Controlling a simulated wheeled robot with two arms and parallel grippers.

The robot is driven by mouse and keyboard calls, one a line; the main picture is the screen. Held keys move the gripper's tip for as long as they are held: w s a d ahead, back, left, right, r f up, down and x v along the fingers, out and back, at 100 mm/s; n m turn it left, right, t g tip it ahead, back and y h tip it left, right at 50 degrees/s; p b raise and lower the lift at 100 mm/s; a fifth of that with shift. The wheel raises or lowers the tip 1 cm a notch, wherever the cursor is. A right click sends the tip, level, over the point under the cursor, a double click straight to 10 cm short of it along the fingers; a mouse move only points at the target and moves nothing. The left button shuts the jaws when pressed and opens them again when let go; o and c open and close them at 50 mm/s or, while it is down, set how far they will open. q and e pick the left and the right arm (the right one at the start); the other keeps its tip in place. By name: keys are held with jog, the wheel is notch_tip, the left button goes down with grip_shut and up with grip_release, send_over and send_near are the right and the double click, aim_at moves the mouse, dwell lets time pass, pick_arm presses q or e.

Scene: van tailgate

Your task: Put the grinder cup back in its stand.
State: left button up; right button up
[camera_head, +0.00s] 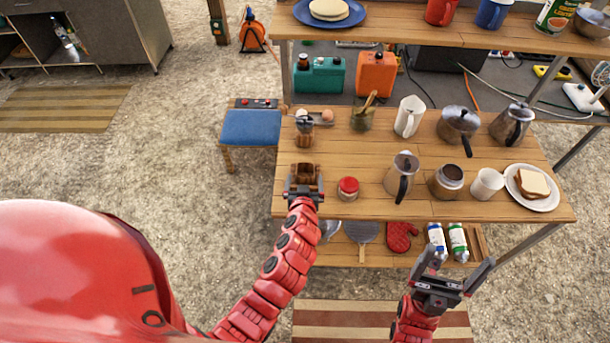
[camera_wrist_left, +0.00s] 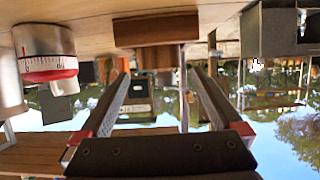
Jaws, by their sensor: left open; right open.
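A small brown wooden piece (camera_head: 305,172) stands upright near the front left edge of the table, just beyond my left gripper (camera_head: 304,186). The left wrist view shows this wooden piece (camera_wrist_left: 156,30) upside down, with a wide base on the table. It is in line with the gap between my open left fingers (camera_wrist_left: 160,78), which show no grip on it. A grinder (camera_head: 305,130) with a metal top and wooden lower part stands behind it. I cannot tell which wooden part is cup or stand. My right gripper (camera_head: 458,268) is open and empty in front of the table.
A red-and-white timer (camera_head: 348,187) stands right of my left gripper and also shows in the left wrist view (camera_wrist_left: 46,55). A moka pot (camera_head: 402,177), a dark-topped pot (camera_head: 446,181) and a white mug (camera_head: 487,184) stand further right. Bare wood (camera_head: 330,160) lies between grinder and timer.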

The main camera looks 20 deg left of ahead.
pick_arm(q)
jog(key=b+v, duration=0.4)
jog(key=v, duration=0.8)
